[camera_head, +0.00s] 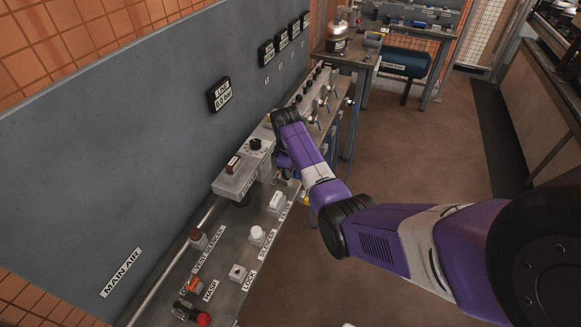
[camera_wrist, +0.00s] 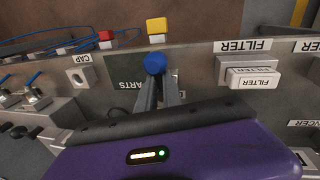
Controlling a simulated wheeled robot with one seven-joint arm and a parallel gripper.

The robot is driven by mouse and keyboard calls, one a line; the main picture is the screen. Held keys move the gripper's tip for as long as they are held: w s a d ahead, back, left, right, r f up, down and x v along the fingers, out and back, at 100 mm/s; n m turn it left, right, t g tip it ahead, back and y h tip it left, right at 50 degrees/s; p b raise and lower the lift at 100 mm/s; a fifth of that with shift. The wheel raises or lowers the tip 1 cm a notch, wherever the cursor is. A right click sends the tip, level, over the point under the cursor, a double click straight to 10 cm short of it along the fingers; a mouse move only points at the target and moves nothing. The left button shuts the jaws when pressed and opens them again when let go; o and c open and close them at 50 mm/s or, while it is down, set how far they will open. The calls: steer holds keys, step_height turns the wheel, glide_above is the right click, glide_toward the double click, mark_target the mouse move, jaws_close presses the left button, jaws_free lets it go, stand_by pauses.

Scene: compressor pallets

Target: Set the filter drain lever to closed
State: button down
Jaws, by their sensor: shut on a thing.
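My gripper (camera_wrist: 157,97) is pointed at the bench in the wrist view, and its two fingers are close together. A blue round knob (camera_wrist: 155,62) sits at the fingertips, and the fingers are shut on it. I cannot tell whether this knob belongs to the filter drain lever, and no lever position can be read. In the head view, my wrist hides the fingers and most of what they touch. The grey filter unit (camera_head: 238,181), with a brown block on top, stands on the bench left of my wrist.
A white block labelled FILTER (camera_wrist: 252,78) is right of the knob. A CAP holder (camera_wrist: 80,75), a red piece (camera_wrist: 106,37) and a yellow piece (camera_wrist: 156,25) are near. A red-knobbed lever (camera_head: 203,319) is at the bench's near end. The floor (camera_head: 430,150) right is clear.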

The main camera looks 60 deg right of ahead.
steer(key=shift+s+d+r+m, duration=0.15)
steer(key=shift+s+m, duration=0.2)
steer(key=shift+m, duration=0.35)
steer(key=c, duration=1.4)
jaws_free()
steer(key=shift+s, duration=0.1)
steer(key=shift+a, duration=0.2)
steer(key=shift+w+a+r, duration=0.15)
steer(key=shift+w+r, duration=0.05)
steer(key=shift+r, duration=0.25)
steer(key=r, duration=0.3)
steer(key=a+r, duration=0.1)
steer(key=r, duration=0.2)
steer(key=shift+s+a+r, duration=0.15)
steer(key=shift+r, duration=0.15)
